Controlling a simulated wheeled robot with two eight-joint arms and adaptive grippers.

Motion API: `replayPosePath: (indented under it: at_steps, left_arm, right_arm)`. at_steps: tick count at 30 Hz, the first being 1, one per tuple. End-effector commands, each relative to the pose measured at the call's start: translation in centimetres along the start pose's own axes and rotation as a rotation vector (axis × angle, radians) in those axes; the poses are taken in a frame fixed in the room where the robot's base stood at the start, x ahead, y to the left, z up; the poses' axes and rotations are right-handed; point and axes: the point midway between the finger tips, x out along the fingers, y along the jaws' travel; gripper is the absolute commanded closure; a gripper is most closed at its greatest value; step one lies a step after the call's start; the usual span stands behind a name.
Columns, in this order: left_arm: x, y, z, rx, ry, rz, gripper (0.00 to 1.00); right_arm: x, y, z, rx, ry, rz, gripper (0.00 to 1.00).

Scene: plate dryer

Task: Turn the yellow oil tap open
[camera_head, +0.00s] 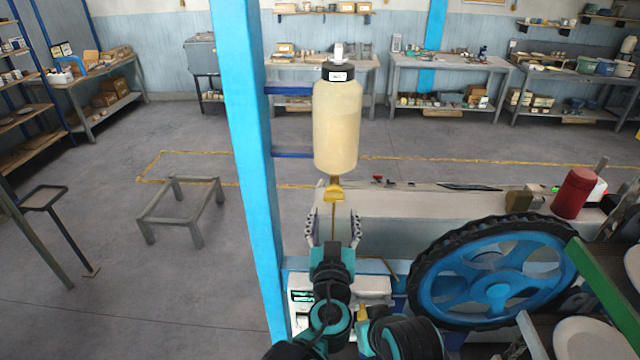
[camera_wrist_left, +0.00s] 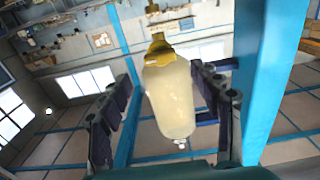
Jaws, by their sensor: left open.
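The oil bottle (camera_head: 337,125) is a pale cream container with a black cap, mounted beside the blue post. The yellow oil tap (camera_head: 335,192) sits at its lower end, with a thin rod or pipe running down below it. My left gripper (camera_head: 334,215) is open and empty just below the tap, its two fingers apart on either side of the rod. In the left wrist view the bottle (camera_wrist_left: 172,98) and yellow tap (camera_wrist_left: 159,48) appear between the spread fingers (camera_wrist_left: 160,80), with no visible contact. The tap's handle angle is hard to tell. My right gripper does not show.
The blue post (camera_head: 245,150) stands close to the left of the gripper. A big blue wheel with a black tyre (camera_head: 490,268) and a red cylinder (camera_head: 575,193) are at the right. A pale machine top (camera_head: 430,205) lies behind the gripper. Open floor is at left.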

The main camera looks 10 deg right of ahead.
Motion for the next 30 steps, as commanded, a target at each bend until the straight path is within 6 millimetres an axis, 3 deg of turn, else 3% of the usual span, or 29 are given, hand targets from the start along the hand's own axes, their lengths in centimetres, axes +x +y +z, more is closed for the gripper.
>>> replayPosePath:
  at_steps: [15,25,26,30]
  left_arm:
    - [7.1,0.0,0.0,-0.001,0.002,0.000,0.36]
    - [7.6,0.0,0.1,-0.001,0.001,0.000,0.36]
    - [7.6,0.0,0.1,-0.001,0.001,0.000,0.39]
    - [7.6,0.0,0.1,-0.001,0.001,0.000,0.76]
  right_arm:
    - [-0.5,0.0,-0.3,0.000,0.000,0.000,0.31]
    - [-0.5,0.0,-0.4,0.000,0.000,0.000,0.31]
    - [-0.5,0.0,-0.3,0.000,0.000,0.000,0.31]
    - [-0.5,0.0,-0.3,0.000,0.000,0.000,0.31]
